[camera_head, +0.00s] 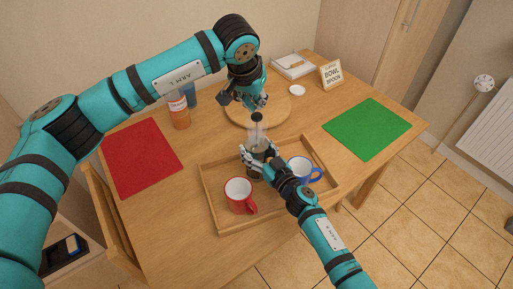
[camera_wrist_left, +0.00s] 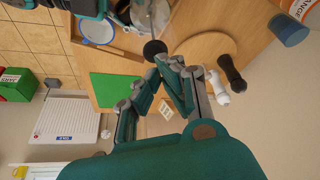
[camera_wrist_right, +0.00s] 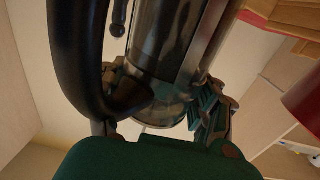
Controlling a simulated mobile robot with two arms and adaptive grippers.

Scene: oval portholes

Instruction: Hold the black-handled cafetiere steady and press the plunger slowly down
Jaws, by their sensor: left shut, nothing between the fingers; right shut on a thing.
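The cafetiere (camera_head: 258,136) stands in the wooden tray on the table. Its black plunger knob (camera_head: 256,117) is up on its rod above the body; the knob also shows in the left wrist view (camera_wrist_left: 154,48). My left gripper (camera_head: 260,103) is shut and empty, fingertips just above and beside the knob; I cannot tell if they touch. My right gripper (camera_head: 257,158) is shut around the lower part of the cafetiere. In the right wrist view the glass body (camera_wrist_right: 165,60) is between the fingers, with the black handle (camera_wrist_right: 80,60) at left. My right gripper partly hides the cafetiere in the head view.
The tray (camera_head: 213,203) also holds a red mug (camera_head: 238,194) and a blue mug (camera_head: 300,168). A round board (camera_head: 284,108) lies behind. An orange jar (camera_head: 180,112), a red mat (camera_head: 140,157), a green mat (camera_head: 367,128) and a sign (camera_head: 331,75) surround it.

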